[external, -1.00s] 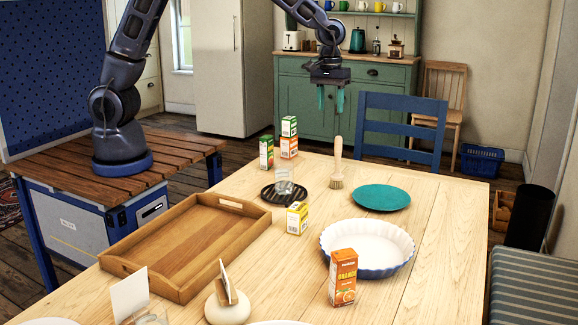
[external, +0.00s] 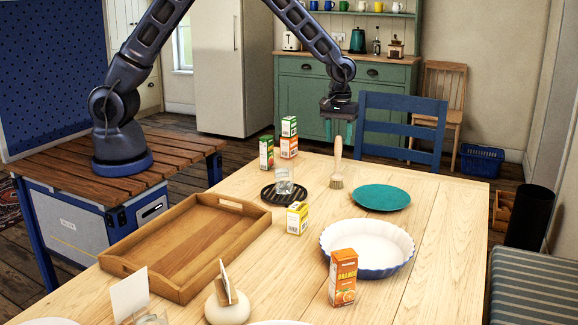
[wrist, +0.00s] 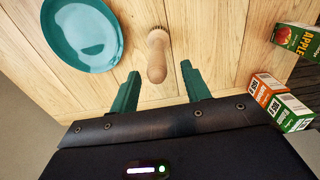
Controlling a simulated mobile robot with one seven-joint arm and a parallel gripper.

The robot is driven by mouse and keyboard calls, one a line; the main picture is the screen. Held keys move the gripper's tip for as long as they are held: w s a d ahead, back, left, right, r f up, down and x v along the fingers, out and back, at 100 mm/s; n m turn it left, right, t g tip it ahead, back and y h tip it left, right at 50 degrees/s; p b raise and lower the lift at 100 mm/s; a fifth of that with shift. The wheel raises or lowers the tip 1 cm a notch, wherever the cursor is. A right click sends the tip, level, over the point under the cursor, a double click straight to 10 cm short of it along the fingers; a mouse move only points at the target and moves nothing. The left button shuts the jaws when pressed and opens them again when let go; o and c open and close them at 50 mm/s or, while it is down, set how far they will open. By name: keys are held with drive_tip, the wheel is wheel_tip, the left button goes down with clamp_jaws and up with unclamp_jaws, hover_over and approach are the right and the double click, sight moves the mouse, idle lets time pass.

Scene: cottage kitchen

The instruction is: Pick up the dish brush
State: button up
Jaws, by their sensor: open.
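The dish brush (external: 337,165) stands upright on the table, bristles down, its light wooden handle pointing up. In the wrist view the brush (wrist: 157,58) is seen from above, with the handle end toward me between and just beyond the fingertips. My gripper (external: 339,130) is open and points down over the brush, its fingers close to the top of the handle. I cannot tell whether the handle tip is level with the fingertips.
A teal plate (external: 381,198) lies right of the brush. Left of it are a glass (external: 284,180) on a dark round trivet (external: 268,194) and several small cartons (external: 266,153). A white pie dish (external: 367,245) and wooden tray (external: 170,282) are nearer. A blue chair (external: 400,129) stands behind.

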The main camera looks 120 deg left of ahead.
sight(338, 154)
drive_tip(key=f, duration=0.4)
drive_tip(key=shift+w+d+f, duration=0.15)
drive_tip(key=shift+d+f, duration=0.1)
drive_tip(key=shift+f, duration=0.15)
clamp_jaws()
